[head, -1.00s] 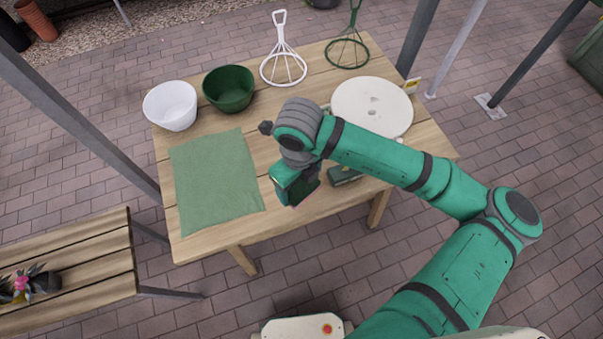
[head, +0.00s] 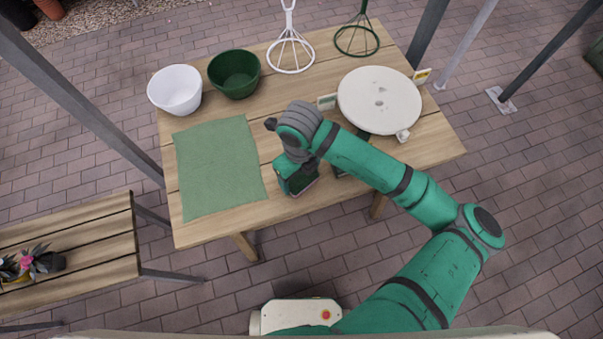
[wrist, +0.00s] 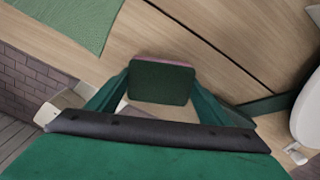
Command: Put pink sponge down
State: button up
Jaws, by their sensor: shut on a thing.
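My gripper (head: 298,180) is over the front part of the wooden table, just right of the green cloth. In the wrist view my gripper (wrist: 160,88) is shut on the pink sponge (wrist: 160,82), which shows a dark green face with a thin pink strip along its far edge. The sponge sits between the two green fingers, above bare wood. I cannot tell whether it touches the table. In the head view my gripper and wrist mostly hide the sponge.
The table (head: 232,215) holds a green cloth (head: 218,165), white bowl (head: 175,92), green bowl (head: 233,75), white whisk-like rack (head: 290,52), green rack (head: 357,38) and round white disc (head: 380,98). Bare wood lies between cloth and disc. A bench (head: 90,235) stands lower left.

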aim_at(300, 176)
jog(key=o, duration=1.1)
jog(key=shift+a+f, duration=0.1)
jog(key=shift+w, duration=0.15)
notch_tip(300, 176, up, 12)
